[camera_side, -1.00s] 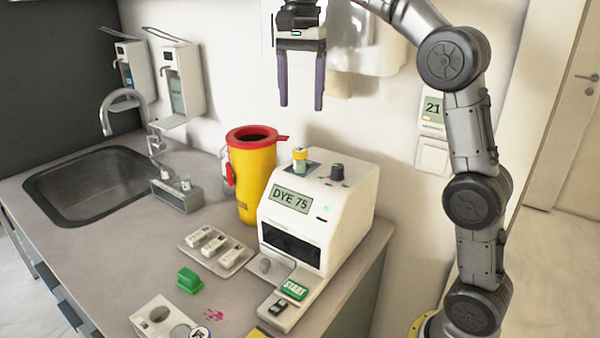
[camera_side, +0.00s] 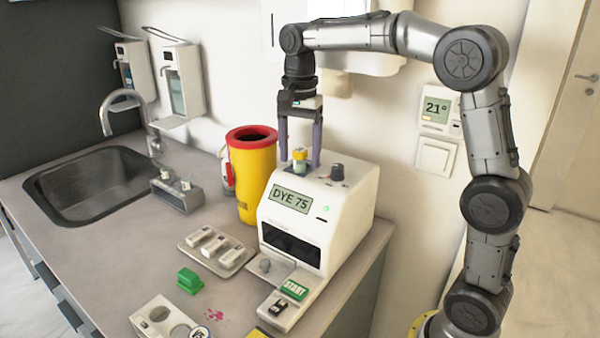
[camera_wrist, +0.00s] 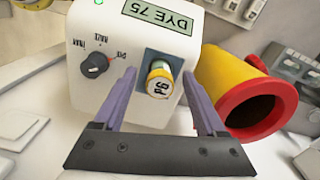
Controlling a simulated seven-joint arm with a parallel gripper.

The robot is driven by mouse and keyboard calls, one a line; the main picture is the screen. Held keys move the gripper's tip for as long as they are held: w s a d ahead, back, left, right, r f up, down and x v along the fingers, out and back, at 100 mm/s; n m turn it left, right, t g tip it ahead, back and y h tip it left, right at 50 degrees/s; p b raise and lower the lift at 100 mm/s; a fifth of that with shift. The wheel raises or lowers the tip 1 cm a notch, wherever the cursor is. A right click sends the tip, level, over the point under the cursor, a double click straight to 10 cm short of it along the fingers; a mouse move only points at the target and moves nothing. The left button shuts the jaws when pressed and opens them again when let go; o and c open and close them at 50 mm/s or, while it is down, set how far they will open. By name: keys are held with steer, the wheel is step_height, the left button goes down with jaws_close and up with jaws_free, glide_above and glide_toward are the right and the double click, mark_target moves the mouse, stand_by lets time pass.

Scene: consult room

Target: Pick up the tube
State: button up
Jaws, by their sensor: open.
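My gripper (camera_side: 300,163) points straight down over the machine's top. Its fingers are open, one on each side of the tube's cap. In the wrist view the open gripper (camera_wrist: 163,75) has its fingers apart with the tube between them; I cannot see any contact.
A dark knob (camera_side: 337,172) stands on the machine's top, right of the tube. A yellow bin with a red rim (camera_side: 252,175) stands close on the left. A tray of white cassettes (camera_side: 216,250), a green block (camera_side: 190,280) and a sink (camera_side: 88,188) are farther left.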

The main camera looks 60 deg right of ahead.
steer(key=shift+f, duration=0.3)
jaws_close()
stand_by(0.3)
